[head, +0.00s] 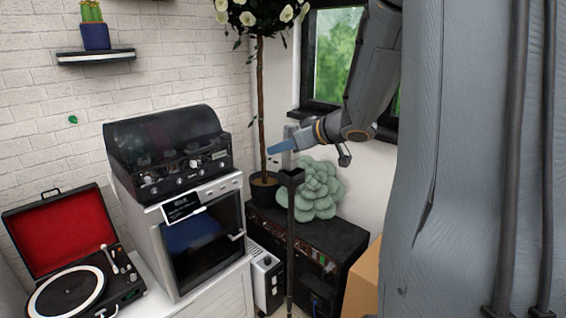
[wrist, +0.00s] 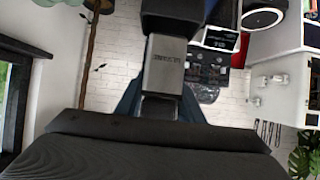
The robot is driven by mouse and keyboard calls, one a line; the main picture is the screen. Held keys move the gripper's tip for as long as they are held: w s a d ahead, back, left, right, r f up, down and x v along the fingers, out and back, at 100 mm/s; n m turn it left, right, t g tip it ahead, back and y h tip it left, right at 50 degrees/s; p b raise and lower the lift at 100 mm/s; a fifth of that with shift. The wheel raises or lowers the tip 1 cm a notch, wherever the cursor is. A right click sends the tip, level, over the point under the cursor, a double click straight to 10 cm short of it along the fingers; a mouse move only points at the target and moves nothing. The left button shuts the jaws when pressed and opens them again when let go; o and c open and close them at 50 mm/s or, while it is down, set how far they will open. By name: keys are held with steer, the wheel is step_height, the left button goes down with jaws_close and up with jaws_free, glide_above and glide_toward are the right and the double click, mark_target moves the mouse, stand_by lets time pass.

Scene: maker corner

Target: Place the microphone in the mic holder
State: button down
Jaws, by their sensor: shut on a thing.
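The microphone (head: 288,160) is a grey, blocky body with small lettering on one face. It stands upright between my gripper's blue fingers. In the wrist view the microphone (wrist: 165,68) fills the middle. My gripper (head: 283,146) is shut on it; in the wrist view the fingers (wrist: 160,104) show on both sides. The mic holder (head: 291,178) is a dark clip on top of a thin dark stand, directly below the microphone in the head view. I cannot tell whether they touch. A dark block (wrist: 172,16) at the grey body's far end is probably the holder.
A black cabinet (head: 335,238) with a green succulent (head: 314,190) stands behind the stand. A potted flowering tree (head: 261,110) is close behind my gripper. An oven (head: 203,238) and a turntable (head: 70,290) are left. A large grey surface (head: 460,150) blocks the right side.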

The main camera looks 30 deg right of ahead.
steer(key=shift+f, duration=1.9)
steer(key=shift+f, duration=0.2)
steer(key=c, duration=1.2)
jaws_free()
steer(key=shift+r, duration=0.2)
glide_toward(283, 159)
steer(key=shift+w+d+f, duration=0.1)
steer(key=shift+w+d, duration=0.15)
steer(key=shift+d, duration=0.25)
steer(key=shift+w+d+f, duration=0.15)
steer(key=shift+w+d, duration=0.1)
steer(key=shift+d, duration=0.25)
